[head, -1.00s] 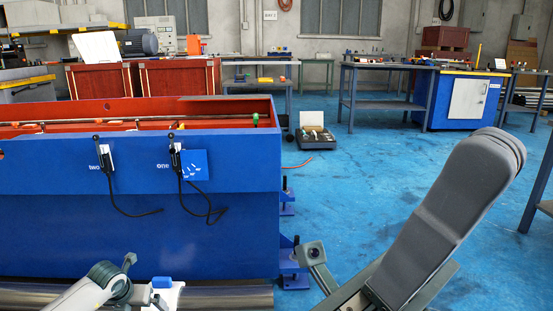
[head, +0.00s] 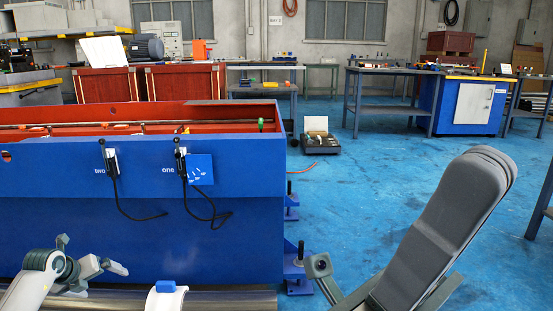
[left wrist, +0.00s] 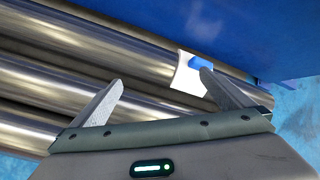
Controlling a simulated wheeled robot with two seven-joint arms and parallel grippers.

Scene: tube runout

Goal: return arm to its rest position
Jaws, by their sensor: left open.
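My left gripper (head: 103,278) is at the lower left of the head view, in front of the blue machine. In the left wrist view the left gripper (left wrist: 160,78) is open, with two spread grey fingers and nothing between them. Long shiny steel tubes (left wrist: 50,75) lie beyond the fingers. A white piece with a blue block (left wrist: 190,70) sits on a tube, behind the right fingertip. The white piece (head: 165,299) also shows in the head view, right of the gripper. My right arm fills the lower right; I cannot make out its gripper.
The blue machine (head: 130,215) with labels "two" and "one" stands close at left, with two cabled black devices on its front. Blue floor (head: 350,205) is clear to its right.

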